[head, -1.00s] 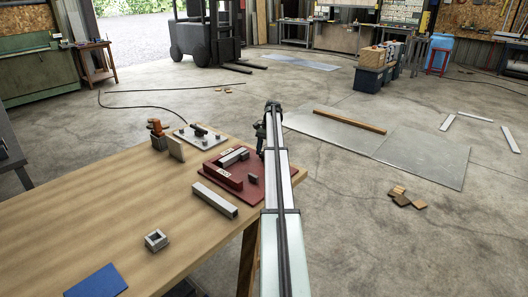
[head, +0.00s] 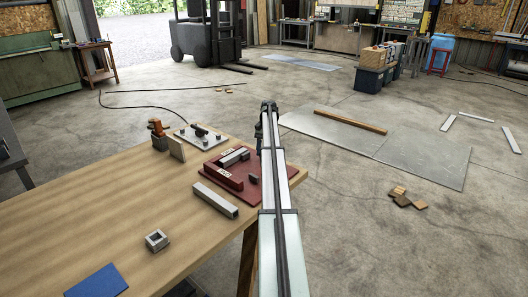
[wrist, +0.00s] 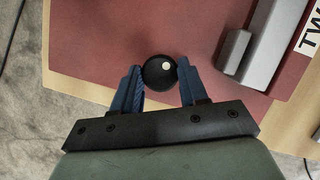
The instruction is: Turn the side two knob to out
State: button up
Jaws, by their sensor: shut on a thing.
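A round black knob (wrist: 159,73) with a white dot on its right side stands on the dark red board (wrist: 110,35) in the wrist view. My gripper (wrist: 160,78) has its two blue fingers on either side of the knob and is shut on it. A white label (wrist: 309,35) with part of the word "TWO" shows at the right edge, beside a grey block (wrist: 268,40). In the head view the red board (head: 275,180) lies at the table's right corner. My gripper (head: 259,138) there is mostly hidden by my arm, and I cannot make out the knob.
The wooden table (head: 120,205) holds a loose grey bar (head: 215,199), a square metal ring (head: 157,240), a blue sheet (head: 97,281) and a light plate with posts (head: 200,136).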

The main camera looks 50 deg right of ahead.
jog(key=o, duration=1.1)
jog(key=shift+c, duration=0.2)
jog(key=shift+m, duration=0.3)
jog(key=m+t, duration=0.1)
jog(key=m, duration=0.2)
jog(key=shift+s+m+t, duration=0.2)
jog(key=shift+m+t, duration=0.2)
jog(key=m+t, duration=0.1)
jog(key=m, duration=0.3)
jog(key=shift+s+a+m+t, duration=0.1)
jog(key=shift+s+m+t, duration=0.05)
jog(key=shift+m+t, duration=0.2)
jog(key=m+t, duration=0.1)
jog(key=m, duration=0.3)
jog(key=shift+s+a+m+t+h, duration=0.1)
jog(key=shift+m+t+h, duration=0.15)
jog(key=shift+t+h, duration=0.15)
jog(key=m+h, duration=0.1)
jog(key=m, duration=0.1)
jog(key=m+t, duration=0.1)
jog(key=m, duration=0.2)
jog(key=shift+s+a+h, duration=0.1)
jog(key=shift+h, duration=0.3)
jog(key=v, duration=1.3)
jog(key=w+a+f+n+h, duration=0.1)
jog(key=w+a+n, duration=0.6)
jog(key=w+a, duration=1.7)
jog(key=shift+w+f+t, duration=0.45)
jog(key=shift+w+f, duration=0.2)
jog(key=shift+w, duration=0.55)
